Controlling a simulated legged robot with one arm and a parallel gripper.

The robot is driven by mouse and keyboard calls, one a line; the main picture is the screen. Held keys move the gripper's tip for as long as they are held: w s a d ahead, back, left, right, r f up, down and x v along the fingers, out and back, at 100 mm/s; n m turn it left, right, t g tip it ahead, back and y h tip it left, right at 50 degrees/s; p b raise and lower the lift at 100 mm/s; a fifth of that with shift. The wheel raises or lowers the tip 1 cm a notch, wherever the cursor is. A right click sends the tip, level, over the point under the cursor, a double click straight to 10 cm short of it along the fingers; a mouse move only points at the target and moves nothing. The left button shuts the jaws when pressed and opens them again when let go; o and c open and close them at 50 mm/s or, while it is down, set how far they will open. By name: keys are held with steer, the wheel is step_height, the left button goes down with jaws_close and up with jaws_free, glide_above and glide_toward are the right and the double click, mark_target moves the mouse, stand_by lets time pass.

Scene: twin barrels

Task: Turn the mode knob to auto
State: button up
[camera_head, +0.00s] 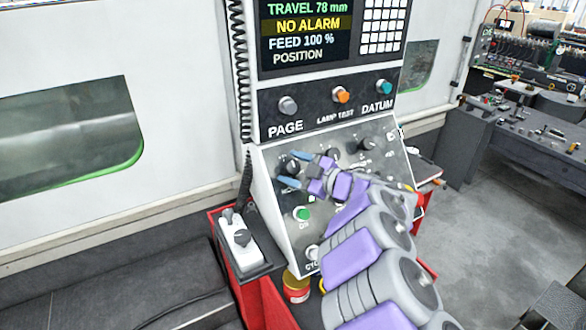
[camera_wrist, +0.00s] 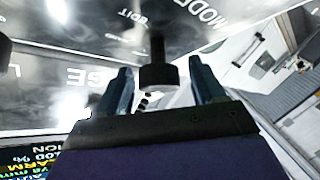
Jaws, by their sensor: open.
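The mode knob is a black knob on the sloped grey control panel. It stands at the panel's upper left in the head view (camera_head: 290,165) and in the middle of the wrist view (camera_wrist: 157,74). My gripper (camera_head: 294,169) is open, with one blue finger on each side of the knob. The wrist view shows my two fingers (camera_wrist: 162,88) left and right of the knob, with gaps between. The words MODE and EDIT show upside down on the panel there. I cannot tell which position the knob points to, and the AUTO label is not readable.
More black knobs (camera_head: 366,145) sit to the right on the panel, and a green button (camera_head: 301,214) sits below. PAGE (camera_head: 288,105), orange and DATUM buttons are above, under the screen (camera_head: 306,32). A white pendant (camera_head: 238,245) rests at the left.

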steer(key=b+v, duration=0.2)
steer(key=v, duration=1.5)
steer(key=shift+w+d+f, duration=0.1)
